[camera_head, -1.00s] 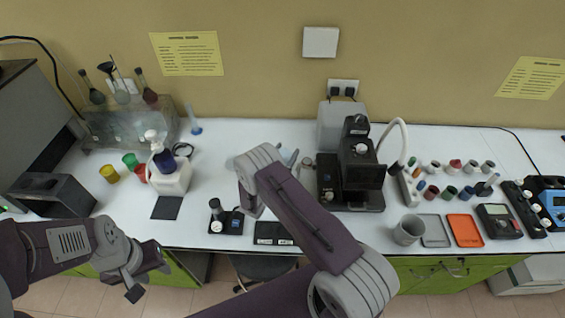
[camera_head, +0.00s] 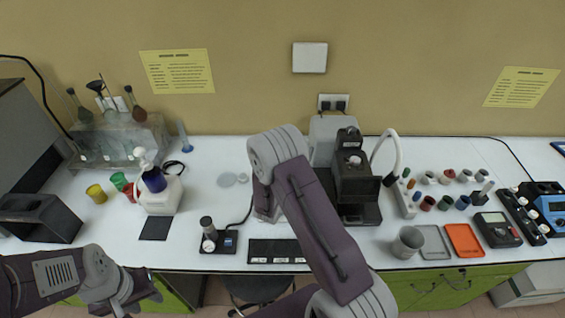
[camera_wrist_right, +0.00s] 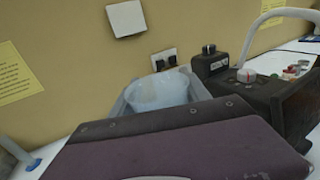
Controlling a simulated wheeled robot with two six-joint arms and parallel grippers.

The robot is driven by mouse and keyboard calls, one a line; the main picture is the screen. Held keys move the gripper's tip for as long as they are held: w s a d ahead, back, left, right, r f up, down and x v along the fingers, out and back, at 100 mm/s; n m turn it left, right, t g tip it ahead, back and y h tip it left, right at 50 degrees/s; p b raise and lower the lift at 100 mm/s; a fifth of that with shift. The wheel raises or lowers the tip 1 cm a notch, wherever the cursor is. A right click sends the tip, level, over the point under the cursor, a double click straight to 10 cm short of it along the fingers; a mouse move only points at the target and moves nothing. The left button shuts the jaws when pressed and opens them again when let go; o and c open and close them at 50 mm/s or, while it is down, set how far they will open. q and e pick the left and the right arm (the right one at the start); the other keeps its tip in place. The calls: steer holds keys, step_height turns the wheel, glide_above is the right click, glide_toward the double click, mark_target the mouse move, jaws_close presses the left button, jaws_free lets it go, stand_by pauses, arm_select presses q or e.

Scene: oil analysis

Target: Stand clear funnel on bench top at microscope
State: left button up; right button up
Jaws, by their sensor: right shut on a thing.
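The clear funnel (camera_wrist_right: 158,92) shows in the right wrist view as a pale, see-through bowl just beyond my right wrist. My right gripper is shut on it, though the fingertips are hard to make out. In the head view my right forearm hides both the gripper and the funnel. The black microscope (camera_head: 356,182) stands on the white bench top (camera_head: 215,150), just right of my right arm. It also shows at the right of the right wrist view (camera_wrist_right: 245,85). My left gripper (camera_head: 128,302) is open and empty, low at the front left, off the bench edge.
Two pale discs (camera_head: 235,179) lie on the bench left of my right arm. A small black instrument (camera_head: 217,238) and a dark panel (camera_head: 275,251) lie near the front edge. A grey cup (camera_head: 407,242), an orange tray (camera_head: 464,240) and several small jars stand to the right.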

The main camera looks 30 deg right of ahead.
steer(key=s+d+r, duration=0.1)
steer(key=d+r, duration=0.1)
steer(key=s+d+r, duration=0.1)
steer(key=d, duration=0.1)
steer(key=shift+s+b, duration=0.3)
steer(key=shift+b, duration=0.05)
